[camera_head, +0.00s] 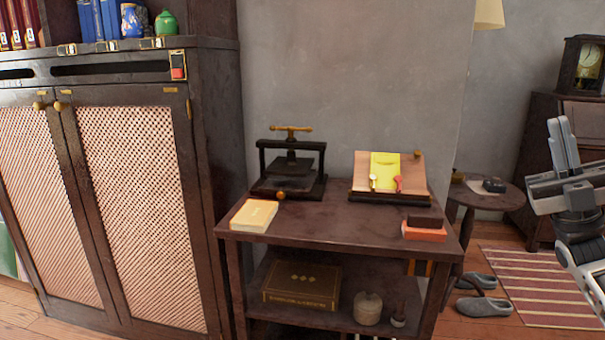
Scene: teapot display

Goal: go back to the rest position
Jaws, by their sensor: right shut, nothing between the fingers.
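My right gripper (562,145) is at the right edge of the head view, raised to the right of the dark wooden side table (330,226). Its fingers are together, pointing up, with nothing between them. It is apart from the furniture and touches nothing that I can see. Part of my right arm is cut off by the picture edge. My left gripper is not in view. A green teapot (165,22) stands on top of the dark cabinet (205,130) at the upper left, beside a blue patterned jar (132,20).
The side table holds a small press (290,170), a cream book (254,215), a slanted stand (345,175) and a red-brown block (424,233). Behind my right gripper are a round table (485,197) and a clock (583,66). Slippers (485,306) and a striped rug (540,290) lie on the floor.

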